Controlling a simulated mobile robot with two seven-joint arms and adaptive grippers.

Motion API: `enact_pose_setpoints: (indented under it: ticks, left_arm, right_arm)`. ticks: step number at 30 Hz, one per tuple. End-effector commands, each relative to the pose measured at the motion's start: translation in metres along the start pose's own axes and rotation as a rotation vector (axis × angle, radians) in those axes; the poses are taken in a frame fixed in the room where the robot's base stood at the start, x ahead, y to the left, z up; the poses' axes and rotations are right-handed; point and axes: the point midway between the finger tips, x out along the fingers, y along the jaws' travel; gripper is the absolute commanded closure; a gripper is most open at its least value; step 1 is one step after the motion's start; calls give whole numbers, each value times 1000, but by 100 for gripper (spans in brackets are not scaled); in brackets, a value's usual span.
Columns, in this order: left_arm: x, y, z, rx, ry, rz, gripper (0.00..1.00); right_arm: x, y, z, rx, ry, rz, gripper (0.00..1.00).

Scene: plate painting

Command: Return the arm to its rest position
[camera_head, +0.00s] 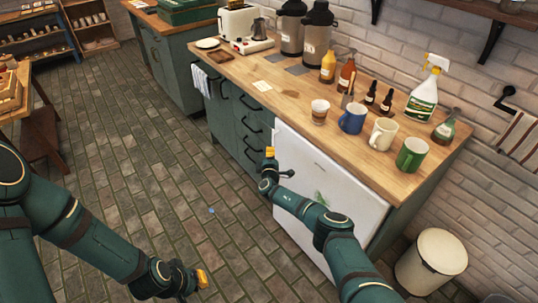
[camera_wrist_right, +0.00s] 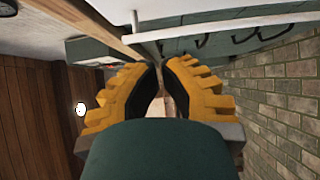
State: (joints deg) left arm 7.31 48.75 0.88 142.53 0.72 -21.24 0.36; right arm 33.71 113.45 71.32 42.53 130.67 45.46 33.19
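My right gripper (camera_head: 269,153) has yellow fingertips and is held in front of the counter, near the top left corner of the white appliance front (camera_head: 325,190). In the right wrist view its two yellow fingers (camera_wrist_right: 163,72) come close together at the tips, with only a narrow gap and nothing seen between them. My left gripper (camera_head: 202,278) hangs low over the tiled floor at the bottom of the head view. Its yellow tip shows, but its finger spacing cannot be made out. No held object is visible there.
The wooden counter (camera_head: 262,70) carries a white-grey mug (camera_head: 319,111), a blue mug (camera_head: 352,118), a cream mug (camera_head: 383,134), a green mug (camera_head: 411,155) and several bottles. A bin (camera_head: 431,262) stands at lower right.

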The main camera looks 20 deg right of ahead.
Motion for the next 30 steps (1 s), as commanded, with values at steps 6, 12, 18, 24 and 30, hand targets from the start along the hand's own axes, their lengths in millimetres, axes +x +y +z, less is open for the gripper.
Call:
enact_pose_setpoints:
  ticks: [6,12,18,24,30]
  left_arm:
    - [-16,6,-6,-3,12,-1,100]
    - [-20,7,-7,-4,14,0,100]
    - [-19,7,-8,-4,14,0,100]
    - [-18,6,-7,-4,13,0,100]
    - [-15,6,-6,-3,11,0,100]
  right_arm:
    - [-28,0,-3,2,0,-2,100]
    - [-38,0,-4,1,0,0,100]
    - [-40,2,-8,-6,12,7,100]
    - [-48,45,-70,-125,215,115,100]
    - [-106,102,-180,-404,608,340,100]
